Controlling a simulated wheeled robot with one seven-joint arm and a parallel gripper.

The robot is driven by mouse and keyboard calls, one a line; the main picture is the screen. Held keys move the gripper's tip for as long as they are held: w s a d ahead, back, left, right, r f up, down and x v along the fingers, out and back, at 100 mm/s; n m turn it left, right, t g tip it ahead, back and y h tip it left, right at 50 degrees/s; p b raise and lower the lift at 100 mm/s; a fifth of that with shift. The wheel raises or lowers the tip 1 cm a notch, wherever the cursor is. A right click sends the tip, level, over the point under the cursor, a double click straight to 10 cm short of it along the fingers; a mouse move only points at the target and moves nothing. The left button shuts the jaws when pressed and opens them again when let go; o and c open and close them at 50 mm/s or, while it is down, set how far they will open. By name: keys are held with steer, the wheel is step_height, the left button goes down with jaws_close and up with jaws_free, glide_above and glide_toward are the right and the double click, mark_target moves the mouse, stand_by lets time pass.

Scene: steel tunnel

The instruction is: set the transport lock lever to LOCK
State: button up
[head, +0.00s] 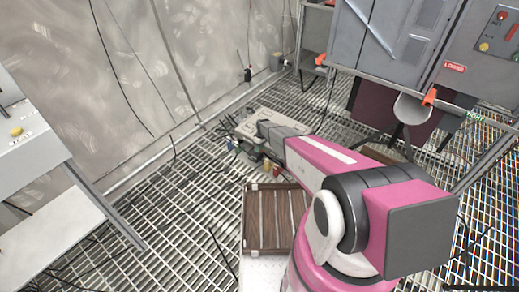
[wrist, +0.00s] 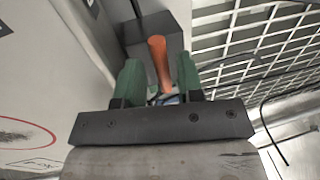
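In the wrist view an orange lever (wrist: 159,62) stands in front of a dark grey box (wrist: 155,35). My gripper (wrist: 159,68) has two green fingers, one on each side of the lever, with visible gaps, so it is open. I cannot tell how deep the lever sits between them. In the head view one orange lever (head: 430,97) hangs under the grey cabinet, near a red LOOSE label (head: 454,67) and a small green label (head: 475,116). Another orange handle (head: 320,59) is farther left. I cannot tell which one the wrist view shows. My fingers are not clear in the head view.
A grey cabinet (head: 392,38) and a button panel (head: 492,42) stand at upper right. A grey desk (head: 38,150) stands at left. Cables cross the floor. In the wrist view a pale panel (wrist: 45,75) is close at left.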

stand_by(0.3)
step_height(320, 180, up, 10)
steer(key=w+d, duration=0.1)
steer(key=shift+w+d+r, duration=0.15)
steer(key=shift+w+r, duration=0.1)
steer(key=shift+w, duration=0.1)
stand_by(0.4)
steer(key=s+d+r+m, duration=0.3)
steer(key=s+d+r, duration=0.2)
steer(key=s+r, duration=0.6)
steer(key=s+d+r+m+t+h, duration=0.1)
steer(key=s+d+r+m, duration=0.3)
steer(key=s+r, duration=0.7)
steer(key=s+d+r+m, duration=0.3)
steer(key=s+d+r, duration=0.4)
steer(key=s+r, duration=0.4)
steer(key=s, duration=0.4)
steer(key=shift+s+d+r+m+t, duration=0.25)
steer(key=shift+d+r+m+t, duration=0.05)
steer(key=shift+d+r+t, duration=0.1)
steer(key=shift+f, duration=0.1)
